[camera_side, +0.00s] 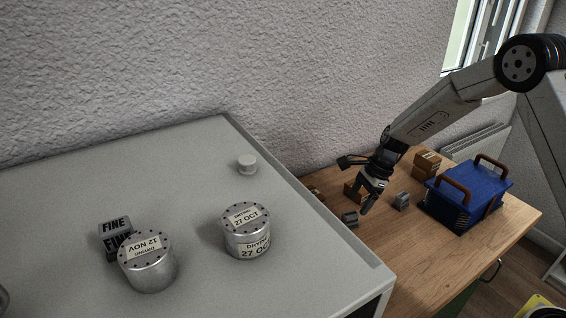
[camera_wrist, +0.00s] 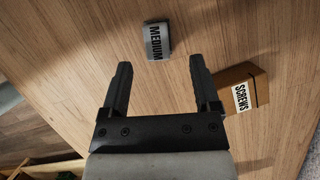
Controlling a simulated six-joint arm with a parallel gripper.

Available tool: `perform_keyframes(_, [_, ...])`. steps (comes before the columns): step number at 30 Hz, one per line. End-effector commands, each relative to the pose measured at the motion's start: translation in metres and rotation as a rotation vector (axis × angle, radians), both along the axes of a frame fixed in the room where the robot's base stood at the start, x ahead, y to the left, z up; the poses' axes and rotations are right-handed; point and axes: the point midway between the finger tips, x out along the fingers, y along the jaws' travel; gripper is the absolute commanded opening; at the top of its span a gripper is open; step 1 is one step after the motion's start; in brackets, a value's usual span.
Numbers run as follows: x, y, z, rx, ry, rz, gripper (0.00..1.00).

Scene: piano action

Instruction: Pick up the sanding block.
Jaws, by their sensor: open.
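A grey block labelled MEDIUM (camera_wrist: 157,41) lies on the wooden bench in the wrist view, just beyond my fingertips and roughly in line with the gap between them. In the side view two small grey blocks lie on the bench near my gripper (camera_side: 366,207), one to its left (camera_side: 350,218) and one to its right (camera_side: 401,201). I cannot tell which is MEDIUM. Another grey block, labelled FINE (camera_side: 116,230), stands on the grey cabinet, partly behind a tin. My gripper also shows in the wrist view (camera_wrist: 160,63); it is open, empty and above the bench.
A cardboard box labelled SCREWS (camera_wrist: 243,88) is close to the right finger. A blue case with brown handles (camera_side: 464,196) and a small brown box (camera_side: 427,160) stand to the right.

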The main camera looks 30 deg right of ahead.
Motion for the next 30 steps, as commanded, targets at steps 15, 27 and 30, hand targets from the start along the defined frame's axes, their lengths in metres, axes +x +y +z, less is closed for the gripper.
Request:
perform_keyframes(15, [0.001,0.019,-0.04,0.001,0.002,0.0,0.79])
perform_keyframes(27, [0.002,0.022,-0.047,-0.001,0.0,0.0,0.79])
perform_keyframes(30, [0.002,0.022,-0.047,-0.001,0.0,0.0,0.79])
